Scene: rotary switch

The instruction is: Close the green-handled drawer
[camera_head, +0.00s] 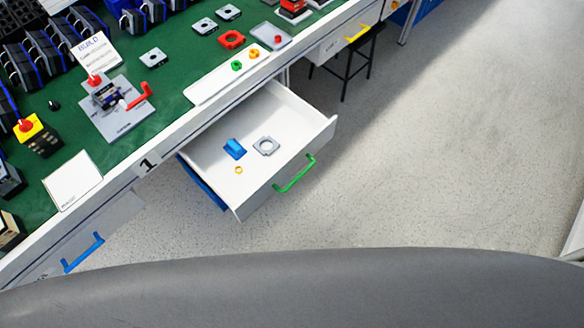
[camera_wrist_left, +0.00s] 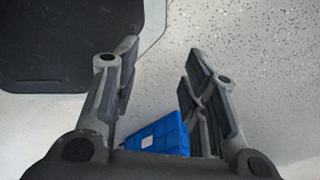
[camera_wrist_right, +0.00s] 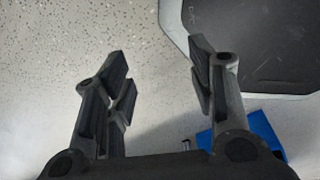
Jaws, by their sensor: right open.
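The drawer (camera_head: 215,150) with the green handle (camera_head: 295,174) is pulled well out from under the workbench in the head view. Inside it lie a blue part (camera_head: 235,149), a grey square part with a round hole (camera_head: 266,146) and a small yellow ring (camera_head: 239,170). Neither gripper shows in the head view. My left gripper (camera_wrist_left: 160,70) shows in its wrist view with fingers apart and nothing between them. My right gripper (camera_wrist_right: 160,65) is open and empty in its wrist view. Neither wrist view shows the drawer or its handle.
The green-topped workbench (camera_head: 130,147) runs diagonally, crowded with parts. A blue-handled drawer (camera_head: 83,252) and a yellow-handled drawer (camera_head: 357,32) are in its front. A black stool (camera_head: 347,70) stands beyond the open drawer. The speckled floor (camera_head: 430,170) to the right is clear.

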